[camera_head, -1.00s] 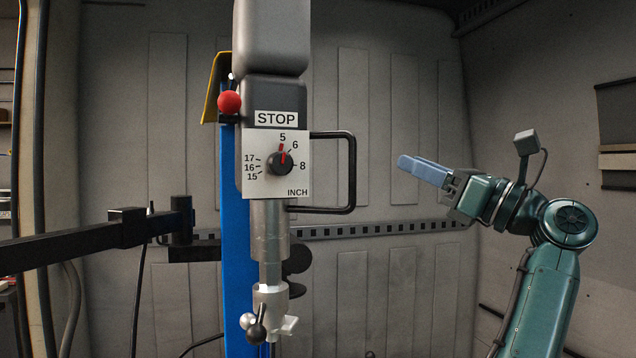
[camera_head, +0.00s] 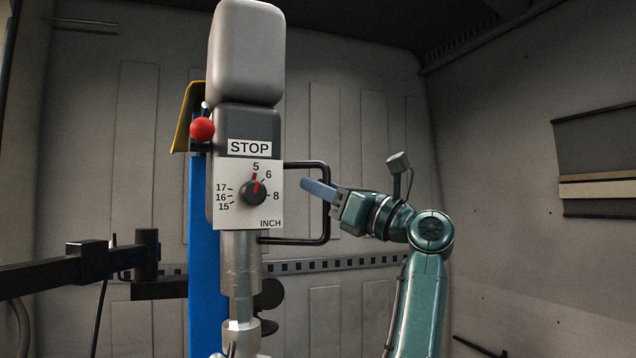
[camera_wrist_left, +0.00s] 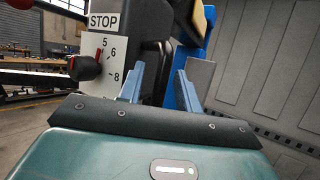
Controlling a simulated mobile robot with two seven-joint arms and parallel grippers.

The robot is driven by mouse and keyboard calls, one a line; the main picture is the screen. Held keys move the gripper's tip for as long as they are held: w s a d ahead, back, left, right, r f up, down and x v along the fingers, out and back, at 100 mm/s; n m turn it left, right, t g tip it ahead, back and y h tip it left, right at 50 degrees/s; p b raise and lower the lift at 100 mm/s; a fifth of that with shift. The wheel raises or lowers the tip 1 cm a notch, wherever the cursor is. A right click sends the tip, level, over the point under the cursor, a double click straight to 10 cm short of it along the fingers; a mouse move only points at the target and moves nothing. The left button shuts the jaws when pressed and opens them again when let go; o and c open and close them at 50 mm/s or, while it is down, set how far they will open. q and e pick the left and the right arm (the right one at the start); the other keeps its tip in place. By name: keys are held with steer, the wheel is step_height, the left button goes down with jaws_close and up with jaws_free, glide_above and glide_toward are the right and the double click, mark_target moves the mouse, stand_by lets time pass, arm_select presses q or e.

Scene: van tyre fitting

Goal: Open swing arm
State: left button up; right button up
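The swing arm (camera_head: 246,134) has a grey head marked STOP, a white dial plate and a metal shaft below. Its black loop handle (camera_head: 291,240) sticks out to the right. The STOP plate also shows at the upper left of the left wrist view (camera_wrist_left: 104,50). My left gripper (camera_head: 318,190) comes in from the right in the head view, its blue fingers overlapping the handle's upright bar. In the left wrist view the two fingers (camera_wrist_left: 158,85) stand apart, with the dark arm body beyond. My right gripper is out of view.
A blue column (camera_head: 200,270) with a yellow bracket and a red knob (camera_head: 202,128) stands just behind the head. A black horizontal arm (camera_head: 50,275) extends at the left.

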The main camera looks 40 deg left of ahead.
arm_select(q)
steer(key=shift+s+a+r, duration=0.1)
steer(key=shift+a+r, duration=0.15)
steer(key=shift+a, duration=0.3)
jaws_close()
